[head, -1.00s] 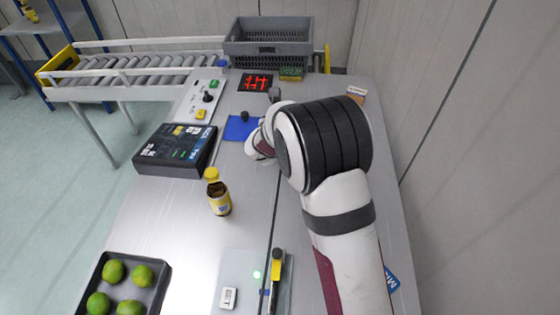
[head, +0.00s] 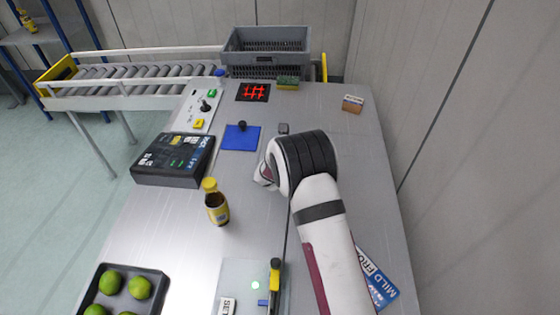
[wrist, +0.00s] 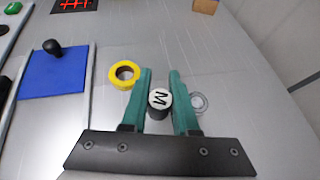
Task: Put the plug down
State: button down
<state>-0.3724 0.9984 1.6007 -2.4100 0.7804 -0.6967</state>
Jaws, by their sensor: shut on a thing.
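The plug (wrist: 159,97) is a short dark cylinder with a white top marked "M". In the wrist view it is between the green fingers of my gripper (wrist: 160,88), which is shut on it. Whether the plug touches the table is unclear. In the head view my arm hides the plug and most of my gripper.
In the wrist view, a yellow ring (wrist: 113,76) lies close left of the fingers and a pale ring (wrist: 204,103) close right. A blue mat (head: 233,141) with a black knob (head: 242,125) is to the left. A brown bottle (head: 217,209) stands nearer. A small box (head: 352,104) is at far right.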

jog(key=a+f, duration=0.1)
jog(key=w+a+f, duration=0.1)
jog(key=a, duration=0.1)
jog(key=shift+a+f, duration=0.1)
jog(key=shift+a, duration=0.15)
jog(key=shift+w+a+f, duration=0.1)
jog(key=shift+a+f, duration=0.05)
jog(key=shift+f, duration=0.95)
jog(key=shift+a+f, duration=0.1)
jog(key=shift+f, duration=0.95)
jog(key=shift+f, duration=0.1)
jog(key=c, duration=0.7)
grip_release()
